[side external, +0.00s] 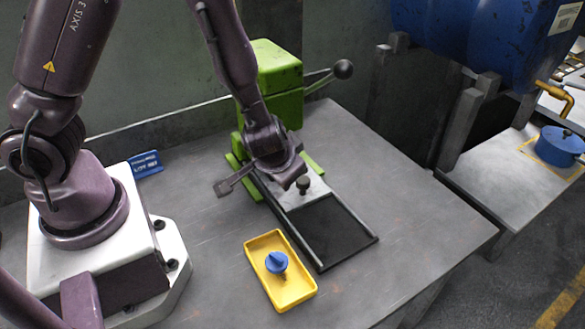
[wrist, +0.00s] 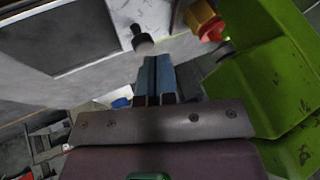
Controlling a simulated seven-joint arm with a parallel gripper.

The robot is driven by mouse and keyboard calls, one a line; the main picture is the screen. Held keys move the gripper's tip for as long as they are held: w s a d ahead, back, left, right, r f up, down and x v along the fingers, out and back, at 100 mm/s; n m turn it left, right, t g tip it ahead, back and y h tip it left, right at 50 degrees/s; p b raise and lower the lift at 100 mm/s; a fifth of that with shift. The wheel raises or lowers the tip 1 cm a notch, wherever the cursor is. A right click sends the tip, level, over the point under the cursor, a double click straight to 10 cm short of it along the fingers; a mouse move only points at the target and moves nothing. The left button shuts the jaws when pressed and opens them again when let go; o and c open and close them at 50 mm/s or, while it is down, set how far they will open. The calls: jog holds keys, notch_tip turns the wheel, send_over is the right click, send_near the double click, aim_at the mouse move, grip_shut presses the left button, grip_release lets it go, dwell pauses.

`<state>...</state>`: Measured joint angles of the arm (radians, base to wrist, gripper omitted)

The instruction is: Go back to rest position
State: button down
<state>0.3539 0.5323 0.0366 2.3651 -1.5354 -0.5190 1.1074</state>
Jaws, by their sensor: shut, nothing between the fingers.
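My gripper (wrist: 155,62) is shut, its two blue-grey fingers together and empty in the wrist view. A dark knob (wrist: 140,38) stands just beyond the fingertips; I cannot tell whether they touch it. The knob also shows in the side external view (side external: 303,184), on the sliding plate in front of the green press (side external: 279,72). My arm reaches down in front of the press, and its wrist hides part of the press base. In the side external view the fingers are mostly hidden.
A yellow tray (side external: 255,243) with a blue-topped part (side external: 277,262) lies in front of the dark rail frame (side external: 350,249). The press's lever with a ball (side external: 343,69) sticks out right. The table's right side is clear.

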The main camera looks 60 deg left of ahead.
jog(key=s+d+r+m+g+h, duration=0.1)
jog(key=s+d+r+h, duration=0.1)
jog(key=d+r+h, duration=0.6)
jog(key=s+a+r+t+y, duration=0.1)
jog(key=s+a+r, duration=0.3)
jog(key=r, duration=0.4)
jog(key=s+a+r+m+t+y, duration=0.1)
jog(key=s+a+r+y, duration=0.1)
jog(key=s+a+r, duration=0.3)
jog(key=v, duration=0.4)
jog(key=shift+a, duration=0.3)
